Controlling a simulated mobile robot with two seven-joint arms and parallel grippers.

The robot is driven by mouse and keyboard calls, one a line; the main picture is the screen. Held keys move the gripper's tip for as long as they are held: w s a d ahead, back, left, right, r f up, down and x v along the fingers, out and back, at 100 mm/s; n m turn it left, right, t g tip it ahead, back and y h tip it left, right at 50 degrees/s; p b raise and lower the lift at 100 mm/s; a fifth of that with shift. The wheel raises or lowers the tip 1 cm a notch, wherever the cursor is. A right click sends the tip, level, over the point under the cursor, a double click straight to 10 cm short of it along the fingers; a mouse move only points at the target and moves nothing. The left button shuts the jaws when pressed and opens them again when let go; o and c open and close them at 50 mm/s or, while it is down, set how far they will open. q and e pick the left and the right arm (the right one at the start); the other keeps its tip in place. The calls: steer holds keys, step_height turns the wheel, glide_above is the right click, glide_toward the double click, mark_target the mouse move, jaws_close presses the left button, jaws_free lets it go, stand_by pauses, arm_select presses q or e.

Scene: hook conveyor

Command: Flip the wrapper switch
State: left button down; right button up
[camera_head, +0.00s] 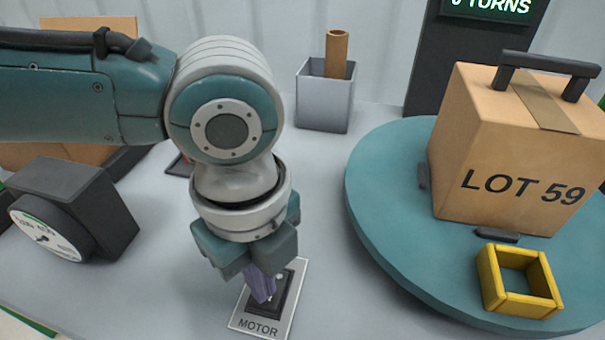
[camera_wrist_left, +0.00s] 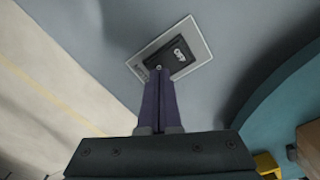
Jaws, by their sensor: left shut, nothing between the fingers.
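The wrapper switch (camera_head: 286,306) is a black rocker on a light plate marked MOTOR, flat on the grey table. It also shows in the left wrist view (camera_wrist_left: 184,50), with white lettering on the black part. My left gripper (camera_head: 264,296) points down at the switch, its purple fingers shut and empty. In the left wrist view the fingertips (camera_wrist_left: 158,72) overlap the near edge of the switch's black part. Whether they touch it I cannot tell. The fingers hide part of the rocker. My right gripper is not in view.
A teal turntable (camera_head: 385,235) at the right carries a carton (camera_head: 470,150) marked LOT 59 with a black handle. A yellow square frame (camera_head: 491,286) sits on it. A grey bin (camera_head: 322,105) with a brown tube stands behind. A black dial box (camera_head: 110,210) stands at the left.

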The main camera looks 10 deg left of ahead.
arm_select(q)
steer(key=shift+f+b, duration=0.45)
steer(key=shift+f, duration=0.3)
steer(key=shift+r, duration=0.1)
step_height(320, 180, up, 7)
steer(key=p, duration=0.7)
steer(key=shift+p, duration=0.35)
steer(key=shift+d, duration=0.1)
